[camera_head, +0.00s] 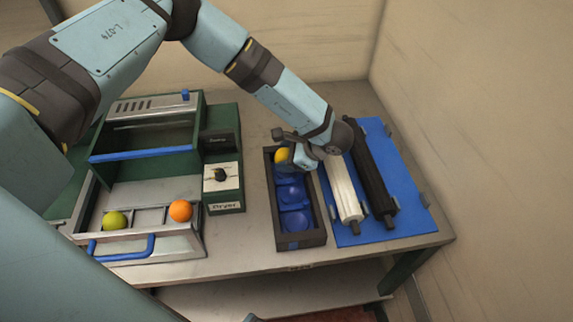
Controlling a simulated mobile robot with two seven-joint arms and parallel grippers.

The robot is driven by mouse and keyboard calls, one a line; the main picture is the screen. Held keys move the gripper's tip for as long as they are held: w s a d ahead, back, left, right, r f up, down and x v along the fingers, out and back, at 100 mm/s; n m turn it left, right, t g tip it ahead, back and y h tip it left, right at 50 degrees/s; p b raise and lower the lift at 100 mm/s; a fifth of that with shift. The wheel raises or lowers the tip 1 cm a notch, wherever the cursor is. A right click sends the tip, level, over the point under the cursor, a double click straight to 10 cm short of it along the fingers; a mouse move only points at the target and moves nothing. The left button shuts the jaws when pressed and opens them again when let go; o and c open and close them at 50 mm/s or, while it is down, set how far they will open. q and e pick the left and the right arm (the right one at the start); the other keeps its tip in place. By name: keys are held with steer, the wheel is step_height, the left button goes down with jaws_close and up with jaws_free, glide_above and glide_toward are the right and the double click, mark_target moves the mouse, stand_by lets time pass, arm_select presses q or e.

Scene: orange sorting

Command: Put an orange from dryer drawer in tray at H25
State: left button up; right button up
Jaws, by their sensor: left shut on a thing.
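My left gripper (284,147) is shut on a yellow-orange fruit (281,156). It holds the fruit at the far end of a dark tray (285,243) with blue cups in a row. The fingers partly hide the fruit and the far cup, so I cannot tell whether the fruit touches the cup. The middle and near cups look empty. The dryer drawer (191,243) is pulled out and holds a yellow-green fruit (115,221) at left and an orange (181,210) at right. My right gripper is not in view.
Right of the tray, a blue board (408,208) carries a white roller (342,190) and a black roller (371,180). Walls stand behind and right. Bare table (257,225) lies between dryer and tray.

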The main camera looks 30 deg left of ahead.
arm_select(q)
step_height(320, 180, down, 3)
steer(key=shift+r, duration=0.1)
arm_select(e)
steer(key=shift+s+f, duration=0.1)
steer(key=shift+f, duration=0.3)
arm_select(q)
steer(key=shift+f, duration=0.2)
